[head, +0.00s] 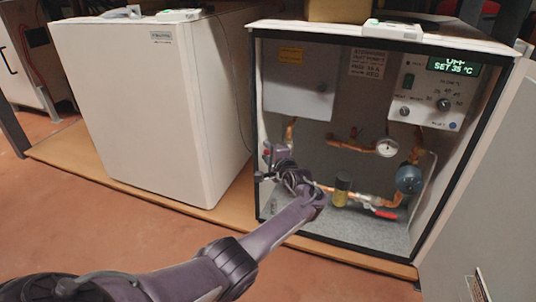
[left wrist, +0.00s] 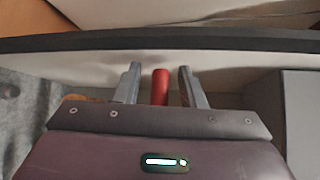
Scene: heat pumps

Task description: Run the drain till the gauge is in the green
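My left gripper (head: 268,163) reaches into the open heat pump cabinet (head: 248,150), near its left side. In the left wrist view its two fingers (left wrist: 160,85) are apart, with a red handle (left wrist: 160,87) between them and a gap on each side. A small red spot (head: 266,151) shows beside the gripper in the head view; the rest there is hidden. The round white gauge (head: 387,147) sits on the copper pipe; its needle and green band are too small to read. A red-handled valve (head: 385,214) is low on the right pipe. My right gripper is out of view.
A control panel (head: 432,95) reads OFF and SET 35 °C. A grey box (head: 298,80), brass part (head: 342,188) and blue round part (head: 408,179) are inside the cabinet. A closed white unit (head: 130,110) stands left. The open door (head: 485,190) is at right.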

